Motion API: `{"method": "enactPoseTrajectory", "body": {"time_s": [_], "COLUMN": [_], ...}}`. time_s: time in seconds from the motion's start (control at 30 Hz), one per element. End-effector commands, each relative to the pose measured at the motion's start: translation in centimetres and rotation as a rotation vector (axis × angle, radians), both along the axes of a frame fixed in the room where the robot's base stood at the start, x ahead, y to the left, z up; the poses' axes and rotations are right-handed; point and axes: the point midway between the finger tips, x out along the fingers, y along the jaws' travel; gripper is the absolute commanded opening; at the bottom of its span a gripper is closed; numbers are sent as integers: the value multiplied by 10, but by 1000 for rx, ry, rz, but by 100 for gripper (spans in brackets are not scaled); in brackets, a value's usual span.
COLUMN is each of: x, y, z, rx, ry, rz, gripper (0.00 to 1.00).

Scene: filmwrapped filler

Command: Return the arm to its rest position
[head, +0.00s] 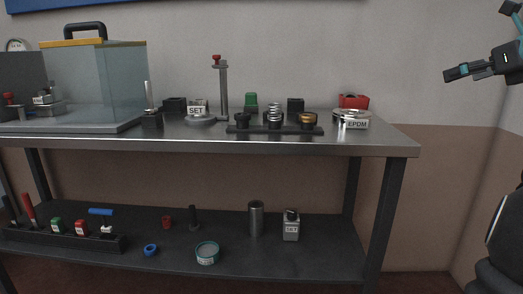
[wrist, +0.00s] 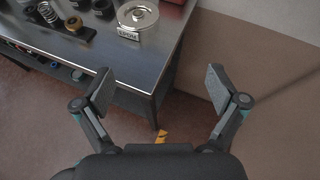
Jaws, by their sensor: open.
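My gripper (wrist: 160,88) is open and empty in the wrist view, its two padded fingers wide apart. It hangs in the air beyond the bench's right end, with floor and wall behind it. In the head view part of my arm (head: 485,67) shows at the upper right, in front of the wall and apart from the bench; whether the fingers show there is hard to tell.
The steel bench (head: 365,142) fills the left and middle, with its right corner near my gripper in the wrist view. A round metal part labelled EPDM (head: 352,117) stands near that end. A lower shelf (head: 325,255) holds several items. The space right of the bench is clear.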

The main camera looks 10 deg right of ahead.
Motion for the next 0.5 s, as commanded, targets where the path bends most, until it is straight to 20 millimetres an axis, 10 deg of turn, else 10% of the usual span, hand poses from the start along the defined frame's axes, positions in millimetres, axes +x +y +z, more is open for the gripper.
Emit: {"method": "enactPoseTrajectory", "body": {"time_s": [0.5], "x": [25], "y": [108], "z": [-52], "rx": [-383], "ry": [94], "rz": [248], "gripper": [96]}}
